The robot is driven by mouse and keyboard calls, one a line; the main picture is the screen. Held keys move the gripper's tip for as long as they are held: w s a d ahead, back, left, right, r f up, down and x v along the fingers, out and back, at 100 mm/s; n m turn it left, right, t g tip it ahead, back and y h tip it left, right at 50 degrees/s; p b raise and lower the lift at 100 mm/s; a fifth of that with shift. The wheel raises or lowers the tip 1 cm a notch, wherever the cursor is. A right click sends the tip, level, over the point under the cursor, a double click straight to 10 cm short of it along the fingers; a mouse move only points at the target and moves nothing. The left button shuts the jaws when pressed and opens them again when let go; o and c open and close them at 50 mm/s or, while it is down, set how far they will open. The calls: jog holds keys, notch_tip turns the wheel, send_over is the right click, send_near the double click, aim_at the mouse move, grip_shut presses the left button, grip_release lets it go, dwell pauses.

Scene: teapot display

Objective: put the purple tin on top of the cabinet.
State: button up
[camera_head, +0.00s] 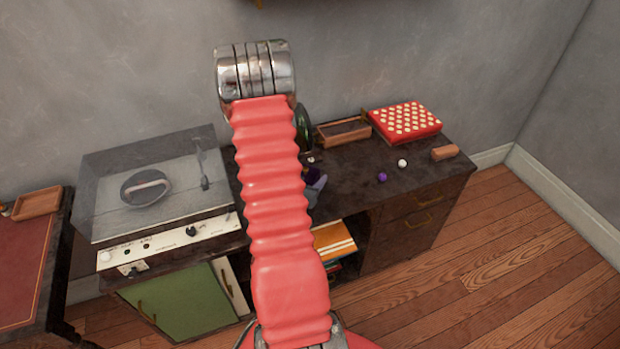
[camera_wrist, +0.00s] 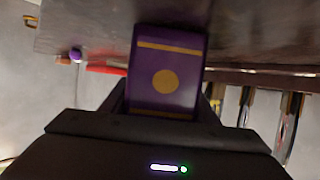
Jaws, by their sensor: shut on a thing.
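The purple tin (camera_wrist: 181,62), with gold bands and a gold disc, is between the fingers of my gripper (camera_wrist: 162,98) in the wrist view. The gripper is shut on it. In the head view, only a small purple part of the tin (camera_head: 312,173) and a grey part of my gripper (camera_head: 315,191) show beside my red arm, which hides the rest. The cabinet (camera_head: 345,180) has a dark top and stands against the wall. The tin appears close to the cabinet top; I cannot tell whether they touch.
On the cabinet top are a red box with pale dots (camera_head: 405,121), a wooden tray (camera_head: 342,132), a purple ball (camera_head: 382,177), a white ball (camera_head: 402,163) and a wooden block (camera_head: 445,152). A record player (camera_head: 150,185) stands left. Bare top lies around the balls.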

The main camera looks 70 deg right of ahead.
jog(key=shift+f, duration=0.1)
jog(key=o, duration=1.2)
jog(key=shift+v, duration=3.8)
jog(key=shift+d, duration=0.1)
